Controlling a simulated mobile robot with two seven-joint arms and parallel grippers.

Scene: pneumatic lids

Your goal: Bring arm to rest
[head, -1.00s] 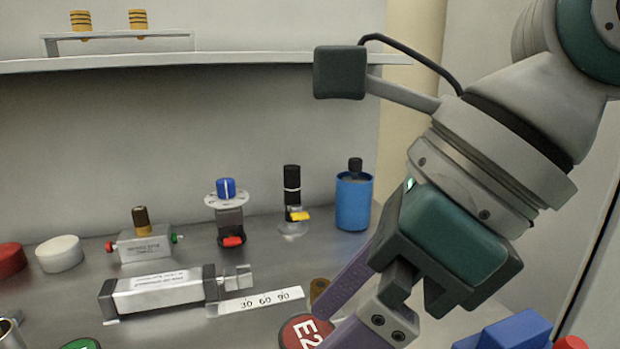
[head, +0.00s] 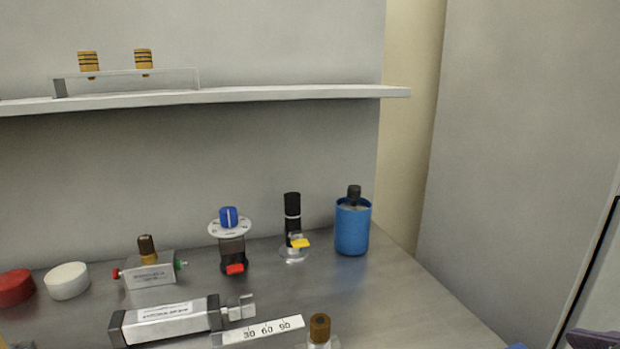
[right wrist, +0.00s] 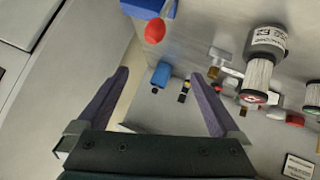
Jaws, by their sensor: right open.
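My right gripper (right wrist: 162,104) is open and empty in the right wrist view, its two purple fingers wide apart. Between and beyond the fingers the blue canister (right wrist: 161,74) and the black-topped valve with a yellow tab (right wrist: 184,91) show, well apart from them. In the head view only a small purple-grey part of my right arm shows at the lower right edge, and its fingertips cannot be made out there. My left gripper is not in view.
The metal bench holds a cylinder (head: 170,320), a blue-knobbed regulator (head: 231,245), a blue canister (head: 352,228), a brown-capped fitting (head: 320,329), and red (head: 14,287) and white (head: 67,281) caps. A shelf (head: 250,95) runs above.

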